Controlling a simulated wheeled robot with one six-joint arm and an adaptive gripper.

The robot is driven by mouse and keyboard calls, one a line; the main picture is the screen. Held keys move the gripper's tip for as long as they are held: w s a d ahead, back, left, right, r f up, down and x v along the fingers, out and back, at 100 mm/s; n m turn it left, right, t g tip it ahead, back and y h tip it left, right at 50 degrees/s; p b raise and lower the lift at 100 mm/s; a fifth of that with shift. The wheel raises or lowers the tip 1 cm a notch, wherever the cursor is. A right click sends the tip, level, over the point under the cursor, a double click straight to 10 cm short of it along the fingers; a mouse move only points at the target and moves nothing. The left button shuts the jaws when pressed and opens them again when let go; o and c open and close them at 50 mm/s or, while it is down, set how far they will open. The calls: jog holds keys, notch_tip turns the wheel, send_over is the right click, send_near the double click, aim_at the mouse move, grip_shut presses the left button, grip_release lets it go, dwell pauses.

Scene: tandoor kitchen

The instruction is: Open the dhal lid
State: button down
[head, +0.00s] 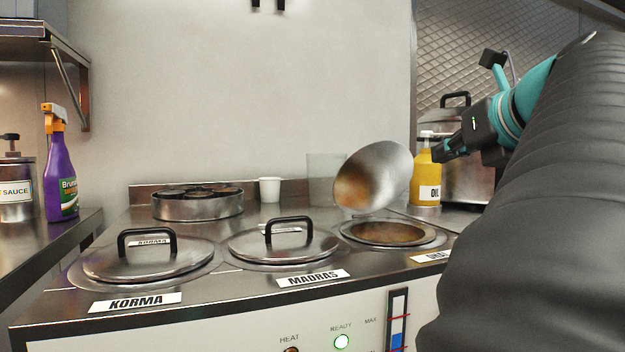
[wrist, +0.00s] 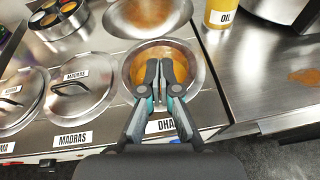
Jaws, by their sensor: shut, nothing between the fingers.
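The dhal lid (head: 373,178) is raised and tilted back behind the dhal pot (head: 388,232), with its brown-stained underside showing. The lid also shows at the top of the wrist view (wrist: 148,14). The pot is uncovered, with orange-brown dhal inside, and its label is partly hidden. My gripper (head: 440,152) is to the right of the lid in the head view, apart from it. In the wrist view my gripper (wrist: 162,66) is shut and empty, its fingertips appearing in front of the pot opening. The lid's handle is hidden.
The Korma lid (head: 150,260) and Madras lid (head: 284,242) lie closed to the left. A yellow oil bottle (head: 425,176) and a large steel pot (head: 468,170) stand at the right. A round spice tin (head: 198,206) and a white cup (head: 269,189) sit at the back.

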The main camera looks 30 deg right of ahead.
jog(key=f, duration=0.2)
jog(key=n+y+b, duration=0.1)
jog(key=n, duration=0.1)
send_near(378, 169)
notch_tip(378, 169, down, 4)
jog(key=w, duration=0.2)
jog(key=shift+t, duration=0.3)
jog(key=shift+w+d+r, duration=0.15)
jog(key=shift+w+r, duration=0.1)
jog(key=shift+w, duration=0.4)
jog(key=shift+w+d+r, duration=0.15)
jog(key=shift+w+r, duration=0.1)
jog(key=shift+w, duration=0.35)
jog(key=shift+w+d+r, duration=0.15)
jog(key=shift+w+r, duration=0.15)
jog(key=shift+w, duration=0.35)
jog(key=shift+r+p, duration=0.1)
jog(key=shift+p, duration=0.25)
